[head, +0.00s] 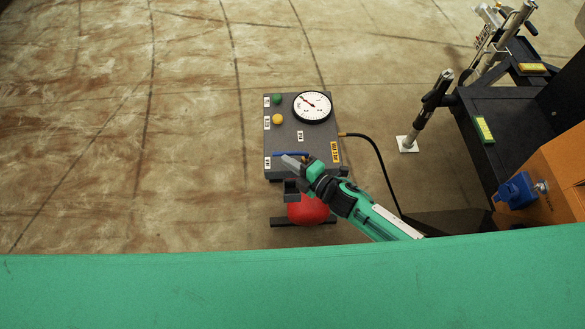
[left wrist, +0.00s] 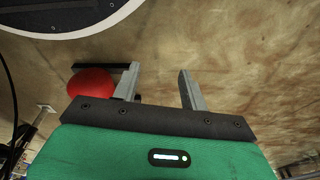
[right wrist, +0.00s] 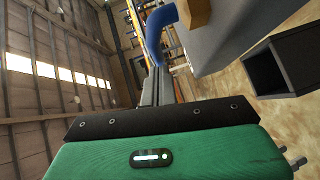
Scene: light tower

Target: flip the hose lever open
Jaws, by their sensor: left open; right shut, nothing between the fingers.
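The hose lever (head: 291,154) is a blue bar on the near edge of a grey panel (head: 290,130). In the right wrist view the blue lever (right wrist: 158,28) curves down beside a brass-coloured fitting (right wrist: 195,12) on the grey box. My right gripper (head: 287,161) is shut and empty, with its fingertips close to the lever. In the right wrist view its closed fingers (right wrist: 157,80) appear just below the lever's end; I cannot tell whether they touch. My left gripper (left wrist: 160,78) is open and empty in the left wrist view; I cannot make it out in the head view.
The panel carries a round gauge (head: 312,106), a green button (head: 277,99) and a yellow button (head: 278,119). A red rounded object (head: 308,209) is below it. A black hose (head: 378,155) runs off right. A dark cart (head: 500,110) stands right. The floor left is clear.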

